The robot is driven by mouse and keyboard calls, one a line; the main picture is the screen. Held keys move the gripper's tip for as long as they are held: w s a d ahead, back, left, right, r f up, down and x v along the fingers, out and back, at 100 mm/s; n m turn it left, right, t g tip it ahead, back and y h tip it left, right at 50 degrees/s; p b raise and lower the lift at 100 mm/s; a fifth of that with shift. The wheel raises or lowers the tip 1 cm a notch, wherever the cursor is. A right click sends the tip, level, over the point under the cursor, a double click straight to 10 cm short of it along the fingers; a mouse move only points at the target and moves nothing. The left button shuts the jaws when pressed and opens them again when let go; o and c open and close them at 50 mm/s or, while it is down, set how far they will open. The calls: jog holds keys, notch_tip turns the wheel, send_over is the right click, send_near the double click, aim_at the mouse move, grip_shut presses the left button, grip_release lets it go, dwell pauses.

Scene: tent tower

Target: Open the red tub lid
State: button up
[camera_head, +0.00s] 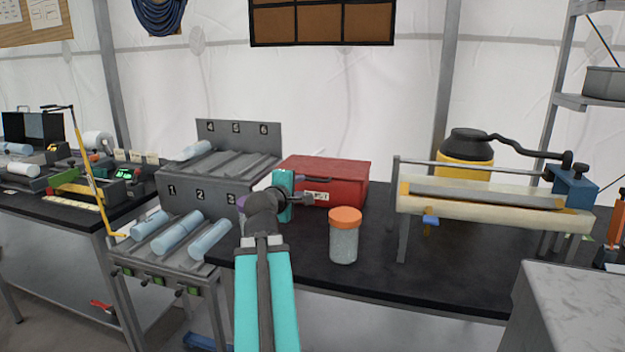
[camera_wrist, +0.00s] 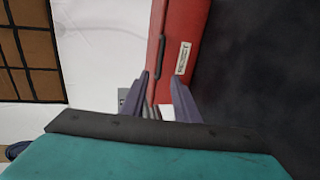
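The red tub (camera_head: 345,183) is a box on the black table, with a dark handle (camera_head: 316,179) along its front and a white label below. Its lid (camera_head: 325,164) looks shut. In the wrist view the tub (camera_wrist: 186,25) stands on its side because the picture is rolled, with the handle (camera_wrist: 160,58) left of the label. My gripper (camera_wrist: 160,82) shows two purple fingers apart with nothing between them. My arm hides the tub's lower left front.
A jar with an orange lid (camera_head: 344,230) stands in front of the tub. A grey numbered rack (camera_head: 200,190) with blue-white rolls is on the left. A pale trough device (camera_head: 480,205) and a yellow-black container (camera_head: 466,155) are right. Black tabletop beside the jar is clear.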

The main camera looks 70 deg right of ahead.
aim_at(311, 180)
jog(key=shift+p+x, duration=1.15)
jog(key=shift+p, duration=2.2)
jog(key=shift+p+x, duration=0.3)
jog(key=shift+x, duration=5.3)
grip_shut()
jog(key=shift+a+f, duration=0.15)
